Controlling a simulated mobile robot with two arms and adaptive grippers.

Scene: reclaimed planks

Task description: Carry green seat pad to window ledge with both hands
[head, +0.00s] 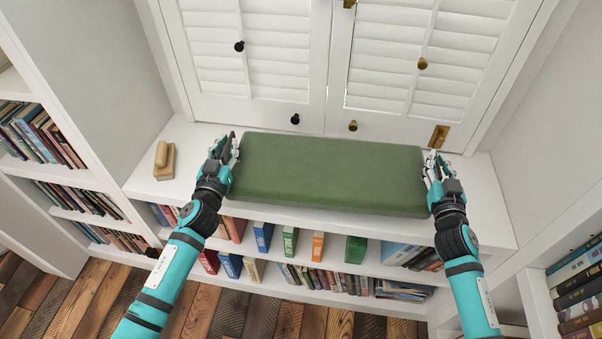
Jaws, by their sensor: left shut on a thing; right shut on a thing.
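The green seat pad (330,172) is a long, flat cushion at the white window ledge (482,205), in front of the shutters. My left gripper (233,150) is shut on the pad's left end. My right gripper (428,168) is shut on its right end. The pad looks level and covers the middle of the ledge. I cannot tell whether its underside touches the ledge or is a little above it.
A wooden brush-like block (164,160) sits on the ledge's left end. White shutters (270,60) with knobs stand behind the pad. Shelves of books (320,278) lie below the ledge, with bookcases at left (40,135) and right (578,290). Plank floor (230,315) is in front.

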